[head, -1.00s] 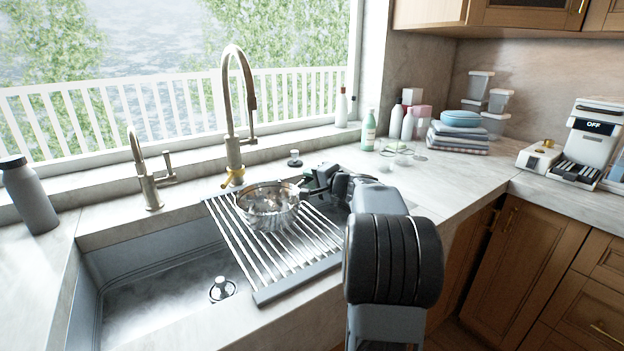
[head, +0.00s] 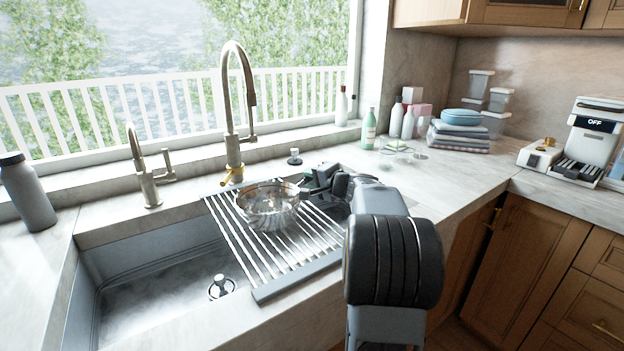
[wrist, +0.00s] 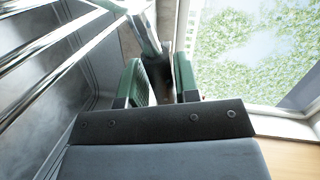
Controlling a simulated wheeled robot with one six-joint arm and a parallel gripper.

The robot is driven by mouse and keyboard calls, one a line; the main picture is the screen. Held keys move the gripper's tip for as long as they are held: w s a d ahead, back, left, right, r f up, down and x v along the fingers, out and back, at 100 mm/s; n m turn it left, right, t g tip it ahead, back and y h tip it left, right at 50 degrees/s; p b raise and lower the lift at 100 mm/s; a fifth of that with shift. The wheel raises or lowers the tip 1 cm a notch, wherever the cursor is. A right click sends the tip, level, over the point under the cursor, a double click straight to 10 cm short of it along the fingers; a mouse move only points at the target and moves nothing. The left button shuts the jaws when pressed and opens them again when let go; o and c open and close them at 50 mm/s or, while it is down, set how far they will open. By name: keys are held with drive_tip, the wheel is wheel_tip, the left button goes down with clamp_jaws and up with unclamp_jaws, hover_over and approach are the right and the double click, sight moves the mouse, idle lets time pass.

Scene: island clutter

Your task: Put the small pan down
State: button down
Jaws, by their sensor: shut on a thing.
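The small pan (head: 267,208) is a shiny round metal pan at the centre of the head view. It is upright at the dark-edged drying rack (head: 300,262) that spans the right part of the sink. I cannot tell whether its base touches the bars. My gripper (head: 312,181) reaches in from the right and is shut on the pan's handle side; the handle is mostly hidden by the fingers. In the wrist view, the green finger pads of my gripper (wrist: 160,72) stand a narrow gap apart, and the held part is hard to make out.
The open sink basin (head: 165,300) lies left of the rack. A tall faucet (head: 232,120) stands just behind the pan, and a smaller tap (head: 147,180) is further left. A grey bottle (head: 27,193) stands at far left. Bottles and glasses occupy the counter at the back right.

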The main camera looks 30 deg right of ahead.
drive_tip(key=c, duration=0.8)
unclamp_jaws()
drive_tip(key=shift+f, duration=0.15)
drive_tip(key=v, duration=1.4)
drive_tip(key=shift+w, duration=0.1)
